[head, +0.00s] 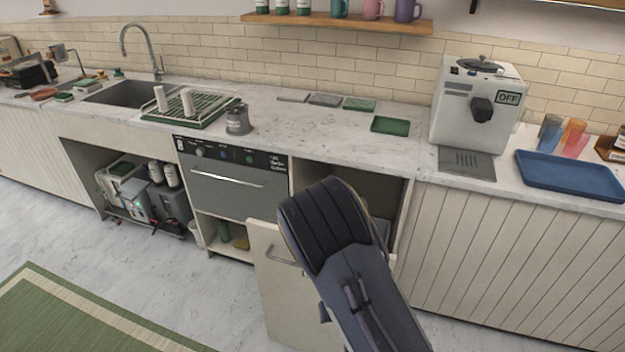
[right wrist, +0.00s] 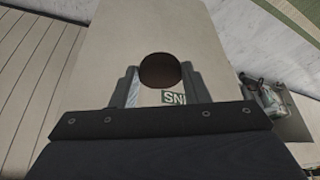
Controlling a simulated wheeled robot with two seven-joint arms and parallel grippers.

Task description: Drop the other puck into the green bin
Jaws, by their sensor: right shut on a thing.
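My right arm reaches from the bottom right of the head view to the open cupboard under the counter, and its gripper is hidden there behind the arm. In the right wrist view my right gripper (right wrist: 160,84) is shut on a round dark brown puck (right wrist: 160,69), held between the two fingers. A white surface with a dark green label (right wrist: 174,98) reading "SN" shows just below the puck. No green bin can be made out for sure. My left gripper is not in view.
The cupboard door (head: 280,295) stands open below the counter, beside my right arm; a cream panel (right wrist: 150,30) fills the wrist view behind the puck. A coffee machine (head: 478,105), blue tray (head: 568,178) and green tray (head: 390,125) are on the counter (head: 300,135).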

